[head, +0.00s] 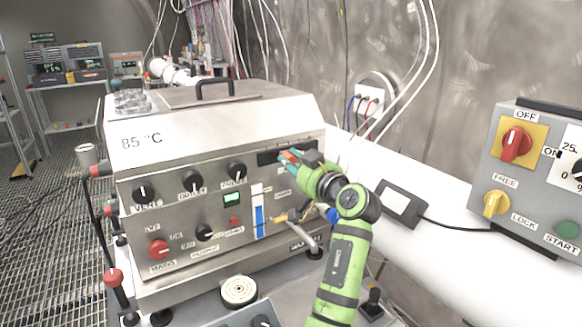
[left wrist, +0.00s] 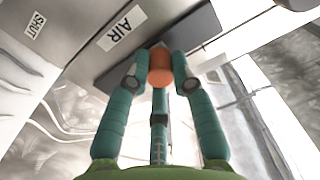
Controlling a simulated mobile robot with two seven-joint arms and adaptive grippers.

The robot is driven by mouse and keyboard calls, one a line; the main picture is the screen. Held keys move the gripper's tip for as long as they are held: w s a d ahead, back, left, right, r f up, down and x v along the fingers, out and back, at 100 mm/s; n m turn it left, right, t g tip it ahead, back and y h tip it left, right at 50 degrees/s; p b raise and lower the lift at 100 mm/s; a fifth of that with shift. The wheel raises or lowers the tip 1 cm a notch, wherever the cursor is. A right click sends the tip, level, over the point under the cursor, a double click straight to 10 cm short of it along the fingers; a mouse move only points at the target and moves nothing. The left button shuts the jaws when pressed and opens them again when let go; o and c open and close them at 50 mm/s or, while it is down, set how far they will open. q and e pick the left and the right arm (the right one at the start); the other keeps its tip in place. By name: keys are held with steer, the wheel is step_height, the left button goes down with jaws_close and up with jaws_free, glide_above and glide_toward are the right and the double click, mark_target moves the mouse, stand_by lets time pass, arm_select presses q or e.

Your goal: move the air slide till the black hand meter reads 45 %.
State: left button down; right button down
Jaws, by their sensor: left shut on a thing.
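The air slide is a dark slot plate (head: 268,157) at the upper right of the steel box's front, with an orange knob. In the left wrist view the orange knob (left wrist: 160,68) sits between the teal fingers, by a label reading AIR (left wrist: 122,28) and one reading SHUT (left wrist: 35,25). My left gripper (head: 289,157) is shut on this knob; its fingers also fill the left wrist view (left wrist: 160,80). The black hand meter (head: 401,203) lies on the white ledge right of my arm, its pale face too small to read. My right gripper is not in view.
The steel box (head: 210,115) carries a black top handle (head: 215,85), several black knobs, a red knob (head: 158,249), a green display (head: 232,199) and a blue column (head: 259,220). A grey switch box (head: 520,200) stands at the right. A cable runs from the meter.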

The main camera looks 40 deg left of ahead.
arm_select(q)
steer(key=c, duration=1)
jaws_free()
steer(key=shift+s+r, duration=0.1)
steer(key=shift+r, duration=0.05)
steer(key=shift+c, duration=0.2)
steer(key=v, duration=1.2)
